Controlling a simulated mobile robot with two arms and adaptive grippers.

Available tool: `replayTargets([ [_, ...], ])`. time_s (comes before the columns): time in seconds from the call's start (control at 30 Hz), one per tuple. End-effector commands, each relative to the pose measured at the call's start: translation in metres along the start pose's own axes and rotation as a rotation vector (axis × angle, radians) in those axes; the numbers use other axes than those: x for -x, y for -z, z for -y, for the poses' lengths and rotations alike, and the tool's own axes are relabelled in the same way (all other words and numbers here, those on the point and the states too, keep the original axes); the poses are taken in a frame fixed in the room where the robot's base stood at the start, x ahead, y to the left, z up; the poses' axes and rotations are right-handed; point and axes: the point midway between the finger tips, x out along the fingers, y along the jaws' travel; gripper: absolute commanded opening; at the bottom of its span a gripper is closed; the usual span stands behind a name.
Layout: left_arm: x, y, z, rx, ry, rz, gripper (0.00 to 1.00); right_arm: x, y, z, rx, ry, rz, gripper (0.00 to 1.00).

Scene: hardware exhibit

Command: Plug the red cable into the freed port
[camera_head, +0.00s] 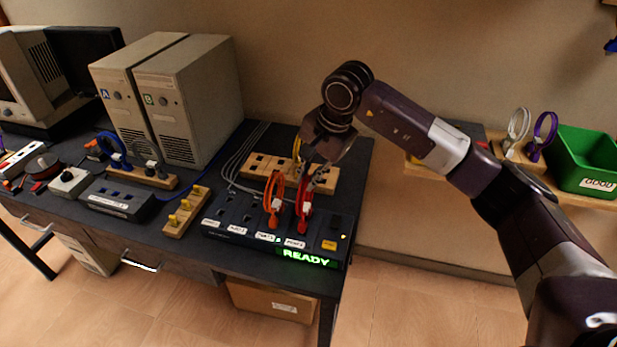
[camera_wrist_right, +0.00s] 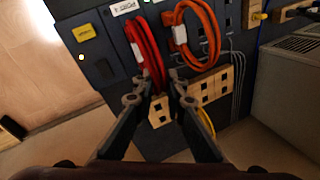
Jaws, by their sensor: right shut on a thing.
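The red cable (camera_head: 304,212) stands as an upright loop at the rightmost labelled port of the dark port panel (camera_head: 225,231). Its plug end is at the panel's top; I cannot tell whether it is fully seated. My right gripper (camera_head: 318,178) is shut on the red cable from above and behind. The wrist view shows the red loop (camera_wrist_right: 146,48) between the fingertips of the right gripper (camera_wrist_right: 160,85). The orange cable (camera_head: 273,200) stands in the port just left of it. A green READY display (camera_head: 308,258) glows on the panel front. My left gripper is out of view.
A wooden holder with square holes (camera_head: 325,182) lies behind the panel, with a yellow cable (camera_head: 297,147) beside my gripper. Left are a wooden block with yellow plugs (camera_head: 184,212) and two beige computers (camera_head: 190,100). A green bin (camera_head: 585,160) stands far right.

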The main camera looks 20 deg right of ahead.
Motion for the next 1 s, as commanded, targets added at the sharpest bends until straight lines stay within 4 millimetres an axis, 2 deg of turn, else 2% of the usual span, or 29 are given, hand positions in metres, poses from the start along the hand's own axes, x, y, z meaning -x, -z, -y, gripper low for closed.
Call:
replayTargets([
  [1.0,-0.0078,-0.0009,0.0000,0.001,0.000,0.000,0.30,-0.0056,-0.0003,-0.0019,0.000,0.000,0.000,0.00],
])
